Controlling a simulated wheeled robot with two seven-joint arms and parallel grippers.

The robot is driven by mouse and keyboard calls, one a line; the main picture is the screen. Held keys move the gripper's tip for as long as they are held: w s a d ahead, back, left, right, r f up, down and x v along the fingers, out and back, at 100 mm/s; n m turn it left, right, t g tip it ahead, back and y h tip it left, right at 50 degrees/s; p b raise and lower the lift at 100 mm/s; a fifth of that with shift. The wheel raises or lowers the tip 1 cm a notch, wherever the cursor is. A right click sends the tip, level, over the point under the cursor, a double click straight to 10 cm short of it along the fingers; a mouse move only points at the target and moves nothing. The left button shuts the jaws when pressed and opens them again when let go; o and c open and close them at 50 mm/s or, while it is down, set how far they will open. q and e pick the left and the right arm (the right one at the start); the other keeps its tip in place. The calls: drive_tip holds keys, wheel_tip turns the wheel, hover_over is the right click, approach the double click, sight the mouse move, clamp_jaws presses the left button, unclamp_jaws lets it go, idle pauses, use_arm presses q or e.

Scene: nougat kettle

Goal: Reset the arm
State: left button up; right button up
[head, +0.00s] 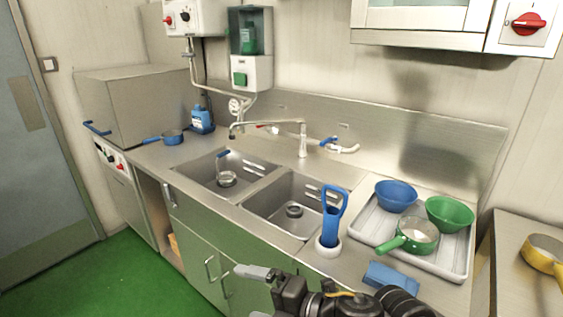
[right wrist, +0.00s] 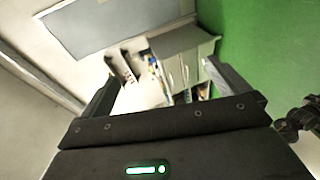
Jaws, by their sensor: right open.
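My right gripper (head: 258,293) is at the bottom of the head view, in front of the cabinet doors below the sink. It points to the left. In the right wrist view its two fingers (right wrist: 165,90) stand wide apart with nothing between them, so it is open and empty. The arm behind it lies along the bottom edge of the head view, in front of the counter's front edge. My left gripper is in neither view.
A double sink (head: 292,207) is set in the steel counter. A tray (head: 458,268) at right holds blue and green bowls and a green-handled pan (head: 414,236). A blue-handled tool (head: 331,216) stands upright near the counter's front. Green floor (head: 130,278) is free at left.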

drive_tip(key=s+d+f+m+t+h, duration=0.25)
drive_tip(key=d+f+m+h, duration=0.65)
drive_tip(key=d+f+m, duration=0.75)
drive_tip(key=s+d+f+m+g+h, duration=0.2)
drive_tip(key=s+d+f+m+g, duration=0.15)
drive_tip(key=s+d+m, duration=0.35)
drive_tip(key=s+d+f+m+g+h, duration=0.25)
drive_tip(key=s+d+f+m, duration=0.3)
drive_tip(key=s, duration=0.35)
wheel_tip(320, 180, down, 27)
drive_tip(key=s+n, duration=0.1)
drive_tip(key=s, duration=0.1)
drive_tip(key=s+d+f+g, duration=0.2)
drive_tip(key=s+d+f, duration=0.1)
drive_tip(key=s+f, duration=1.1)
drive_tip(key=shift+s, duration=0.85)
drive_tip(key=shift+d+f, duration=0.1)
